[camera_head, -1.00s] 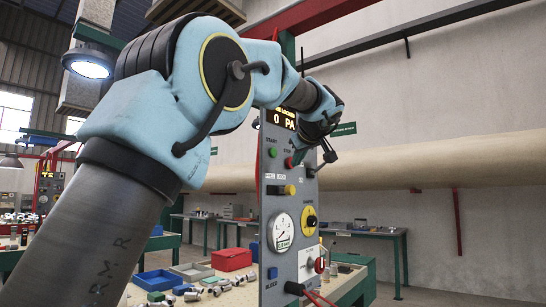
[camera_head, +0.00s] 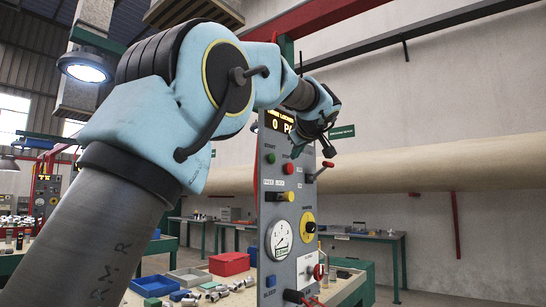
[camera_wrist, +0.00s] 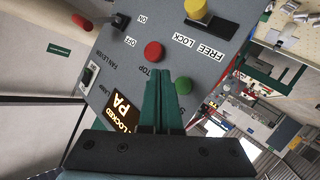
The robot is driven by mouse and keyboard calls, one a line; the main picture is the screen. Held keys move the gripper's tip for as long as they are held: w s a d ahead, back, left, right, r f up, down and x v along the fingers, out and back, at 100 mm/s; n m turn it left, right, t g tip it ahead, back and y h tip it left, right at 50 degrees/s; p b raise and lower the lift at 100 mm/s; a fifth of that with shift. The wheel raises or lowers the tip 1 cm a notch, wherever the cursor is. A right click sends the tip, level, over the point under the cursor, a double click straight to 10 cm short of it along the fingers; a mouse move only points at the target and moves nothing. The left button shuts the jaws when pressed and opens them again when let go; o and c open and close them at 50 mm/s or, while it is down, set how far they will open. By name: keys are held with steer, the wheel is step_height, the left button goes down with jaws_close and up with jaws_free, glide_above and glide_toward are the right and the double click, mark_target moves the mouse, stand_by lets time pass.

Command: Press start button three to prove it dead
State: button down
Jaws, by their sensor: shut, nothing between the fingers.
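A grey control panel (camera_head: 275,205) stands upright in front of my arm. Its green button under the START label (camera_head: 271,158) shows in the head view. In the wrist view the green button (camera_wrist: 183,87) is partly covered by my finger. A red button by the STOP label (camera_head: 288,169) is near it, and it also shows in the wrist view (camera_wrist: 154,52). My gripper (camera_wrist: 167,80) is shut and empty, its green fingers over the panel between the red and green buttons. Contact cannot be told. I see no number on the START button.
The display (camera_wrist: 122,112) reads LOCKED. A gauge (camera_head: 280,240) sits lower down. Behind is a table with a red box (camera_head: 229,263).

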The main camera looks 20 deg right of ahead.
mark_target(276, 160)
steer(key=shift+w+a+p, duration=0.1)
steer(key=shift+w+a, duration=0.3)
steer(key=shift+w, duration=0.35)
steer(key=shift+w+a+p, duration=0.1)
steer(key=shift+w+a, duration=0.35)
steer(key=shift+w, duration=0.25)
steer(key=shift+w+a+p, duration=0.1)
steer(key=shift+w+a, duration=0.3)
steer(key=shift+w, duration=0.35)
steer(key=shift+w+a, duration=0.1)
steer(key=shift+w, duration=0.05)
stand_by(0.3)
steer(key=shift+w+a, duration=0.1)
steer(key=shift+w, duration=0.15)
steer(key=shift+w+a, duration=0.2)
steer(key=shift+w, duration=0.1)
stand_by(0.7)
steer(key=shift+b, duration=0.3)
steer(key=shift+s+d+b, duration=0.4)
steer(key=shift+s+b, duration=0.1)
steer(key=shift+s, duration=0.2)
